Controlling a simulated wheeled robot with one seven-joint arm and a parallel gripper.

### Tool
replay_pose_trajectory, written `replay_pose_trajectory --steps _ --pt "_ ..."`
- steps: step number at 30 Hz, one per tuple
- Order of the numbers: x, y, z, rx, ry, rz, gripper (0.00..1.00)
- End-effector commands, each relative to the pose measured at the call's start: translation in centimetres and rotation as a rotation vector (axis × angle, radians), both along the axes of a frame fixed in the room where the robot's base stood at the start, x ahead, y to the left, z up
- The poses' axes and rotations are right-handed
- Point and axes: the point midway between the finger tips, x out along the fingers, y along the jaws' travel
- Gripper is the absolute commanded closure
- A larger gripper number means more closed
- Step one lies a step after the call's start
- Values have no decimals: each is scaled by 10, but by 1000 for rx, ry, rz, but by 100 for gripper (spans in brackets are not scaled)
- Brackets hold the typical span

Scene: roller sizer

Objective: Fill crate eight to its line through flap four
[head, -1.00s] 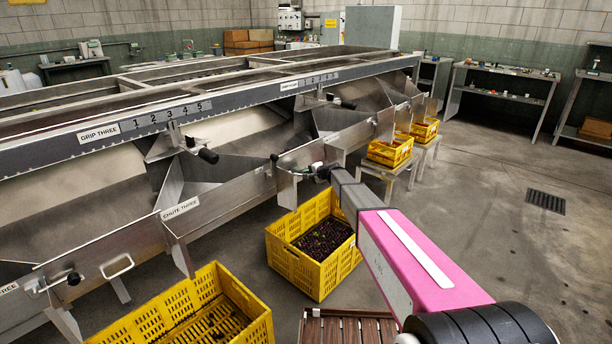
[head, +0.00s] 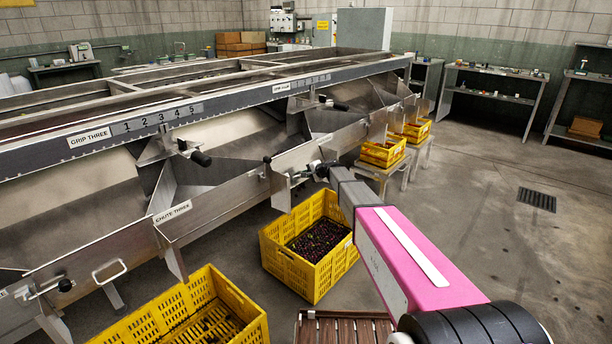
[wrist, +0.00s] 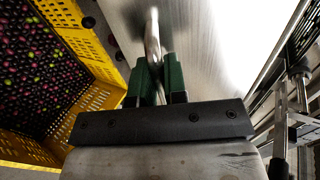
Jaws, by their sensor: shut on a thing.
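A yellow slatted crate (head: 285,272) stands on the floor below the chute. Dark olives (head: 320,240) with a few green ones cover its inside below the rim; its number and fill line cannot be read. My gripper (head: 318,170) is above the crate's back edge, at the metal chute front. In the wrist view my gripper's green fingers (wrist: 160,82) are shut on a thin metal handle (wrist: 152,35), apparently the flap's; no flap number is legible. The yellow crate (wrist: 92,45) and the olives (wrist: 35,70) show at the left there.
Another yellow crate (head: 245,308), its slatted floor visible, stands at the front. Two crates sit on metal stands farther back, one of them here (head: 383,152). The steel sizer (head: 140,90) fills the left. A slatted wooden thing (head: 340,328) lies low in front. Floor at right is open.

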Motion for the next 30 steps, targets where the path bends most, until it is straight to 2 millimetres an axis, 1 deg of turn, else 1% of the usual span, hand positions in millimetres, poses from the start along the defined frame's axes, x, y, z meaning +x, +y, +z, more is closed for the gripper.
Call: replay_pose_trajectory --steps 9,10,12,23,26,30 --pt "0 -1 1 3 1 -3 100" --pt "0 -1 1 3 1 -3 84" --pt "0 -1 1 3 1 -3 63" --pt "-1 -2 2 2 0 -2 63" --pt "-5 -6 5 2 0 -2 63" --pt "-15 -18 12 1 0 -4 63"
